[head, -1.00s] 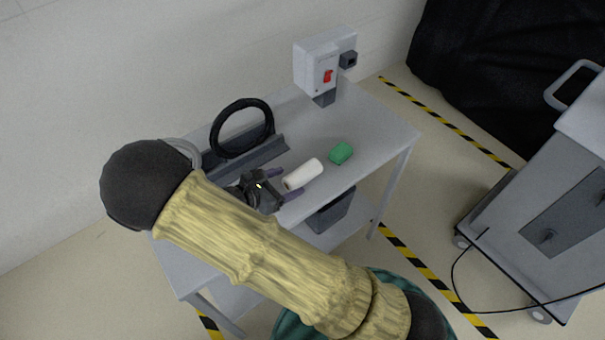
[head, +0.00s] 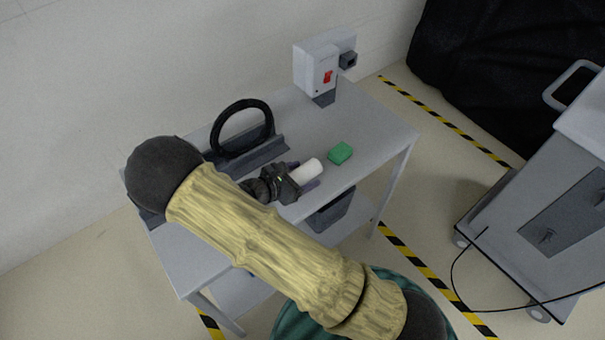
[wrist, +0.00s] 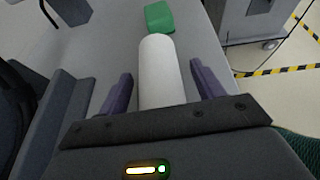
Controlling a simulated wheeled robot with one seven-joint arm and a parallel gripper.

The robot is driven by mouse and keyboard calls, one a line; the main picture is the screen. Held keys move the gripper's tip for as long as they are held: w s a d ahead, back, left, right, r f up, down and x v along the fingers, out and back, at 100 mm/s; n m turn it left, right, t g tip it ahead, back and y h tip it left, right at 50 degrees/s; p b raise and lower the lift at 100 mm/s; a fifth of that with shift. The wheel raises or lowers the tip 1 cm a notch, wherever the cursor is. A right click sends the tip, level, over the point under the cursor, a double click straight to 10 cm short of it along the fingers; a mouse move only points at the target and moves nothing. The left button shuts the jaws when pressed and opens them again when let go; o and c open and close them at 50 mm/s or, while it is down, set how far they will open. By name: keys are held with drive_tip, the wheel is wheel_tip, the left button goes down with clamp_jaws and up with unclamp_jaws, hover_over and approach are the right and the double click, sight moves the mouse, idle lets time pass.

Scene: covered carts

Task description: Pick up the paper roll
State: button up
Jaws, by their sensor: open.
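The white paper roll (head: 309,169) lies on its side on the grey table (head: 368,126). In the wrist view the paper roll (wrist: 160,72) lies lengthwise between the two purple fingers of my gripper (wrist: 160,88). A gap shows on each side of it, so the fingers appear apart from it. My gripper (head: 304,175) is open and around the near part of the roll in the head view. The roll's near end is hidden behind the gripper's body.
A green block (head: 340,153) lies just beyond the roll's far end. A black ring (head: 218,128) stands in a dark holder (head: 262,152) behind the gripper. A grey box with a red switch (head: 318,68) stands at the table's back. A grey cart (head: 540,215) is at the right.

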sight(301, 171)
idle(0.4)
drive_tip(key=c, duration=1.2)
drive_tip(key=shift+o, duration=0.2)
drive_tip(key=shift+r, duration=0.15)
wheel_tip(301, 171, up, 10)
drive_tip(key=shift+f, duration=0.1)
